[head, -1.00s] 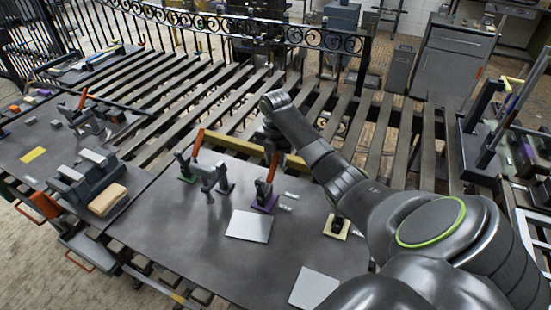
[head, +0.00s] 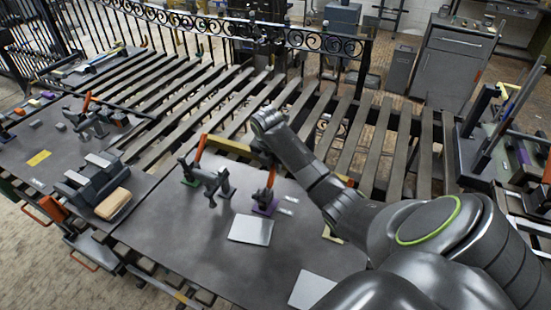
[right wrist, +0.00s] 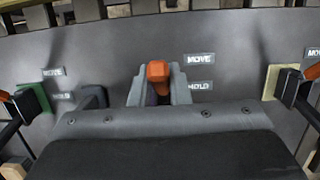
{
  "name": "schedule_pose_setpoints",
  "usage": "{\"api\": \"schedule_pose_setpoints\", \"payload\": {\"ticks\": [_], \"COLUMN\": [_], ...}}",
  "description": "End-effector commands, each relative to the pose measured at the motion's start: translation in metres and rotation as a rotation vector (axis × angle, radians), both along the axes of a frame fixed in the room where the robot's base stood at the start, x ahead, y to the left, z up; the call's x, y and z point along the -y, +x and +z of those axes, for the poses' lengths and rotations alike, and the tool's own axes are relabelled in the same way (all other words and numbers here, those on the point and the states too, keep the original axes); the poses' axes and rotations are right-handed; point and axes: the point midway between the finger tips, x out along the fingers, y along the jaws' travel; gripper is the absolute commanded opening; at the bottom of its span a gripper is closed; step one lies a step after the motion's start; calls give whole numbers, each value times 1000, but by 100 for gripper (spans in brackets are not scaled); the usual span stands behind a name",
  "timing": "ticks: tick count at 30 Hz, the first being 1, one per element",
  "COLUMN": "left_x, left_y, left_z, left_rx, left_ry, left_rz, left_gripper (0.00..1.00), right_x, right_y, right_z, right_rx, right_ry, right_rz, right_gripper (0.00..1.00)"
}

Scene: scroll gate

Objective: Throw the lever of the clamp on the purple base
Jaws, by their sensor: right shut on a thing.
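The clamp on the purple base (head: 265,208) stands near the back right of the near table. Its orange lever (head: 271,178) points up and its top is hidden by my right gripper (head: 267,156). In the right wrist view the end of the orange lever (right wrist: 158,72) sits between the two grey fingers of my right gripper (right wrist: 158,88), which is shut on it. The purple base is mostly hidden there by the fingers. My left gripper is not in view.
A clamp on a green base (head: 190,180) with an orange lever stands to the left. A yellow base (head: 332,236) lies to the right, partly behind my arm. MOVE (right wrist: 199,58) and HOLD (right wrist: 200,86) labels lie beside the purple-base clamp. Grey plates (head: 250,230) lie in front.

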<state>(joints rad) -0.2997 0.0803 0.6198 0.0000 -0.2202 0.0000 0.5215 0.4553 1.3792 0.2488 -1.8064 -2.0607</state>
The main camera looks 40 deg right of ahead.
Motion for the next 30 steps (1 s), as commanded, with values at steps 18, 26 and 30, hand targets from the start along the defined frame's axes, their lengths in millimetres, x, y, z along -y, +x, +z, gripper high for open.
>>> {"api": "schedule_pose_setpoints", "payload": {"ticks": [18,26,30], "left_x": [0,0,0], "left_y": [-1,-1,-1], "left_z": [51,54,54], "left_rx": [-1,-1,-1], "left_ry": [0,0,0], "left_rz": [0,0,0], "left_gripper": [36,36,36], "right_x": [-31,-33,-33], "right_y": [-16,-17,-17], "right_z": [13,12,12], "right_rx": [165,185,186], "right_ry": [-317,-355,-357], "right_rz": [1,0,0], "right_gripper": [0,0,0]}}
